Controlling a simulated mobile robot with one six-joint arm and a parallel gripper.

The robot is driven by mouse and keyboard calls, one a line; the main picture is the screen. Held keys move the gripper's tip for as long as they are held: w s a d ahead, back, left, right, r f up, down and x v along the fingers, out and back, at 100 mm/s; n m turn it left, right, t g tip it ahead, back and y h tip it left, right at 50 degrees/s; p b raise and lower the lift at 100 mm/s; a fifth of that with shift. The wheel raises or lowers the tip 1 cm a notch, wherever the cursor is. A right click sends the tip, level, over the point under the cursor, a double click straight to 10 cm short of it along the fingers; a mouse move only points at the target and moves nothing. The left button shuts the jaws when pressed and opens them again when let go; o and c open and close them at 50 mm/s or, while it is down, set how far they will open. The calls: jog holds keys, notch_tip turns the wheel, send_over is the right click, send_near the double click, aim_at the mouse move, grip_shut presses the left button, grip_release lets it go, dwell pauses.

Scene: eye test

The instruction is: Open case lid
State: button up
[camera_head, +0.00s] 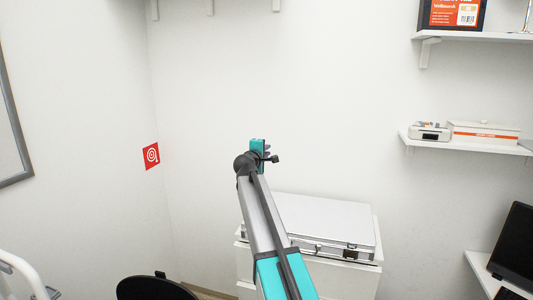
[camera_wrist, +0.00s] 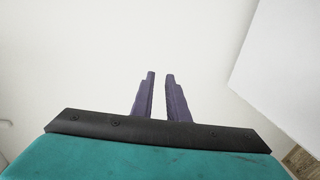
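A silver case (camera_head: 325,217) with metal edges lies flat on a white cabinet in the head view. Its lid is shut, and dark latches show on its front side. My arm crosses in front of its left end and hides part of it. My gripper (camera_head: 270,155) is raised above and to the left of the case, apart from it. In the wrist view, the two purple fingers of my gripper (camera_wrist: 160,75) stand apart with a narrow gap, and nothing is between them. The case cannot be made out for sure in the wrist view.
The white cabinet (camera_head: 369,276) stands against the wall. A dark chair (camera_head: 155,289) is at the lower left. A desk with a black laptop (camera_head: 515,247) is at the right, below a shelf with a white box (camera_head: 484,133). The space above the case is clear.

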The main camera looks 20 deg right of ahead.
jog(key=s+a+r+p, duration=0.3)
jog(key=s+r+p, duration=0.1)
jog(key=r, duration=0.4)
jog(key=shift+s+a+r, duration=0.25)
jog(key=shift+a+r, duration=0.1)
jog(key=shift+a, duration=0.05)
dwell(1.2)
jog(key=shift+s+a, duration=0.1)
dwell(0.7)
jog(key=b+v, duration=0.5)
jog(key=v, duration=0.8)
jog(key=shift+s+a, duration=0.2)
